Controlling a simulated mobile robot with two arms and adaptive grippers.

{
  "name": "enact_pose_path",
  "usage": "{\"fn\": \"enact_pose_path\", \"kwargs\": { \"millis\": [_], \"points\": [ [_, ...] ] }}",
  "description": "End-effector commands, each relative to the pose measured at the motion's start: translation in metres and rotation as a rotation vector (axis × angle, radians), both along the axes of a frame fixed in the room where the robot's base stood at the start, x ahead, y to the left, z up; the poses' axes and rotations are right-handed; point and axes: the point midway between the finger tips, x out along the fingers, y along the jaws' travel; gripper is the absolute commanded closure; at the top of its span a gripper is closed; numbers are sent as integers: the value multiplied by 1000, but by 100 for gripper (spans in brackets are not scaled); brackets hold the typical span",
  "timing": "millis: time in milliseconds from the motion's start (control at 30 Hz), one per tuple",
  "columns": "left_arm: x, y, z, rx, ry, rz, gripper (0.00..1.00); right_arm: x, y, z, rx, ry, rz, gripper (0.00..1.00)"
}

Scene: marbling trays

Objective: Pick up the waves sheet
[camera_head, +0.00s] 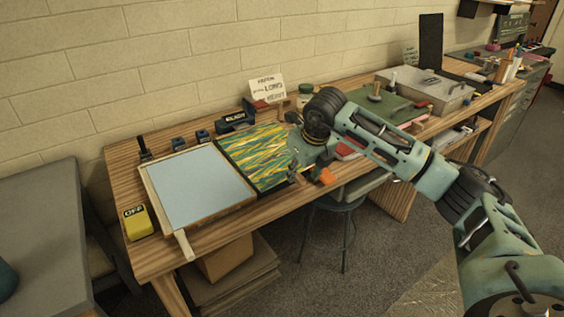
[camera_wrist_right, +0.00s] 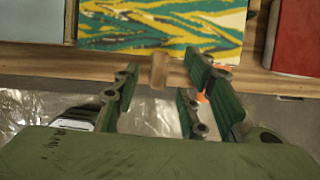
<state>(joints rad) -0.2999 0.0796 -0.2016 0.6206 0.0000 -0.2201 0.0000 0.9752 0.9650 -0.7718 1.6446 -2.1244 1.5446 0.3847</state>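The waves sheet (camera_head: 256,158), with yellow, green, teal and white wavy streaks, lies flat on the wooden bench beside a pale blue tray. It also shows at the top of the right wrist view (camera_wrist_right: 160,22). My right gripper (camera_head: 293,173) is at the sheet's right side in the head view, hiding part of that edge. In the right wrist view its green fingers (camera_wrist_right: 162,72) are apart, just off the sheet's near edge. A small wooden tab (camera_wrist_right: 159,71) shows between them; I cannot tell whether they touch it. My left gripper is not in view.
The pale blue tray (camera_head: 200,187) has a wooden handle sticking out at the front. A yellow "OFF" block (camera_head: 137,222) stands left of it. A red object (camera_wrist_right: 296,38) lies close right of the sheet. A stool (camera_head: 335,208) stands under the bench.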

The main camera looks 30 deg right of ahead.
Motion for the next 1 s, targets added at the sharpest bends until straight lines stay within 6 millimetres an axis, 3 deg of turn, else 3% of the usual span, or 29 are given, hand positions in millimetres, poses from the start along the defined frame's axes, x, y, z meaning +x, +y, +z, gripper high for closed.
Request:
{"fn": "enact_pose_path", "kwargs": {
  "millis": [133, 400, 800, 1000],
  "points": [
    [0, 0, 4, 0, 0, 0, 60, 7, 0, -14, 2, -1, 1, 61],
    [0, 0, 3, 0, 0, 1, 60, 8, -1, -17, 1, -3, 1, 61],
    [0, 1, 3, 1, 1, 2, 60, 8, 0, -17, 2, -3, 1, 95],
    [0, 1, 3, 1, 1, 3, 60, 8, 0, -17, 2, -4, 1, 95]
  ]
}}
